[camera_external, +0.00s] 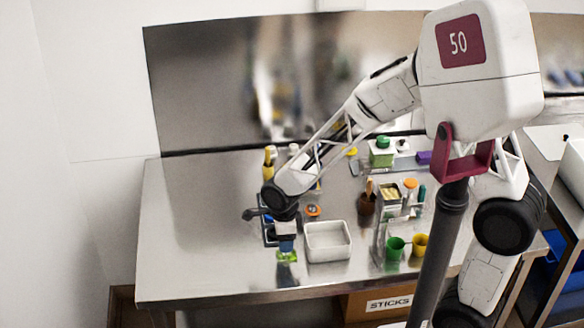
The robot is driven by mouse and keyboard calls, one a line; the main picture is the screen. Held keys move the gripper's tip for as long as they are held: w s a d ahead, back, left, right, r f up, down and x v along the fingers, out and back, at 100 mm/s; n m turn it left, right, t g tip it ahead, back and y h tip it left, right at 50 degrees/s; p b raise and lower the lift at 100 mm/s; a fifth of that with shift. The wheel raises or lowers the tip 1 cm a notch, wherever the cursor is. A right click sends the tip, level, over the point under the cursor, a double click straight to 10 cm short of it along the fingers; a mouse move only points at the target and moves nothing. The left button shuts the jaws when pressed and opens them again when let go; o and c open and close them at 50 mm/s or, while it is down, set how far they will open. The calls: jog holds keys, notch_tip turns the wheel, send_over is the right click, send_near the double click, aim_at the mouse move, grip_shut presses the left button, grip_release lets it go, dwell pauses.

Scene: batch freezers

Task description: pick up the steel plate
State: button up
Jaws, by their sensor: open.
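I cannot pick out a separate steel plate with certainty; the steel tabletop (200,230) and the reflective steel panel behind it look alike in finish. My gripper (287,249) points down over the front middle of the table, just left of a white tray. It is small in this view, but its jaws are open. A small green and blue item (288,257) shows directly under it; I cannot tell whether they touch. My arm and gripper hide part of the table behind them.
The white tray (328,257) is empty. Green (395,248) and yellow (420,245) cups stand to its right, by a rack with several items. A dark tray lies partly behind my gripper. Bottles and a green-lidded container (381,153) stand further back. The table's left side is clear.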

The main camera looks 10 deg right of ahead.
dwell(0.3)
jog(key=shift+f, duration=2.6)
jog(key=shift+c, duration=0.2)
jog(key=c, duration=0.7)
jog(key=shift+r, duration=0.15)
jog(key=shift+r, duration=4.85)
jog(key=shift+d, duration=0.1)
